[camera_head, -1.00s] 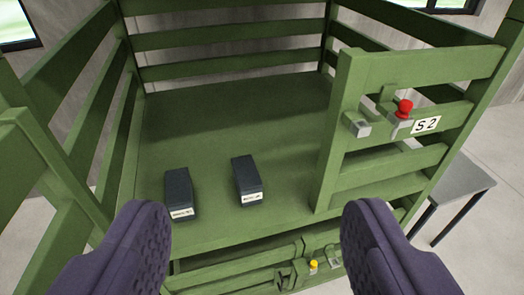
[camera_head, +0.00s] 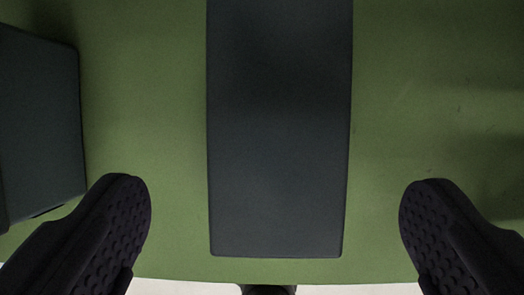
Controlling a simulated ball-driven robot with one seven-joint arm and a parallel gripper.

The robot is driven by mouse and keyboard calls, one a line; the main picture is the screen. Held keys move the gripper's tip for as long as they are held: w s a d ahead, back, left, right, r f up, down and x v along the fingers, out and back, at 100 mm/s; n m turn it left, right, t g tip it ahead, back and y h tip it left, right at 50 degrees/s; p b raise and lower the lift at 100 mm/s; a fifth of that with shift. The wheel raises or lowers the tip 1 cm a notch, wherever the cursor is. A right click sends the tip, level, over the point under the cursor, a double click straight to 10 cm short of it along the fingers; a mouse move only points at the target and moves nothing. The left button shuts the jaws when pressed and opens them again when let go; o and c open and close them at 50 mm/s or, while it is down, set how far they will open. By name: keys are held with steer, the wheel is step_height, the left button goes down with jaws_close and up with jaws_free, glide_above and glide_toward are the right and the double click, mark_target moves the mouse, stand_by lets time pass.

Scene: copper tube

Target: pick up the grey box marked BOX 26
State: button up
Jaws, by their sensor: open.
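A dark grey box (camera_head: 279,130) lies on the green shelf, seen from straight above, its length running up the picture and out of the top edge. Its label is hidden from this angle, so I cannot tell whether it is BOX 26. A second dark grey box (camera_head: 38,130) shows in part at the left edge; its label is hidden too. My gripper (camera_head: 274,228) is open, with one dark ridged finger to the left and one to the right of the middle box, apart from it.
The green shelf floor (camera_head: 430,100) is bare to the right of the middle box. A green gap separates the two boxes. The shelf's front edge runs just below the middle box, with pale floor beyond.

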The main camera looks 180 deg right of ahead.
mark_target(278, 129)
steer(key=b+x, duration=0.3)
steer(key=x, duration=0.5)
steer(key=shift+w+f, duration=0.2)
steer(key=shift+w, duration=0.05)
steer(key=shift+f, duration=0.2)
steer(key=shift+c, duration=0.5)
steer(key=c, duration=1.1)
steer(key=shift+c, duration=0.2)
steer(key=shift+r, duration=0.15)
